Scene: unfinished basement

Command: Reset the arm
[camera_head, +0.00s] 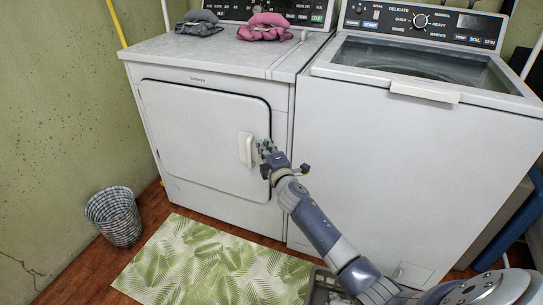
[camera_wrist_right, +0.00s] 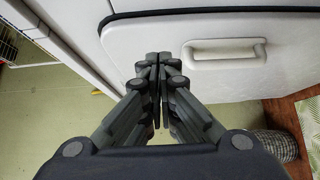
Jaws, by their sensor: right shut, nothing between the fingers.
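My right arm reaches in from the lower right in the head view. My right gripper (camera_head: 266,148) is in front of the white dryer door (camera_head: 195,130), close beside its white handle (camera_head: 245,150). In the right wrist view my right gripper (camera_wrist_right: 158,62) has its fingers together with nothing between them. The handle (camera_wrist_right: 225,50) shows to the right of the fingertips there, apart from them in the picture. The dryer door looks shut. My left gripper is not in view.
A white washer (camera_head: 415,150) stands right of the dryer. Folded grey cloth (camera_head: 200,22) and pink cloth (camera_head: 265,27) lie on the dryer top. A checked basket (camera_head: 115,216) and a green leaf-patterned mat (camera_head: 205,265) are on the wooden floor.

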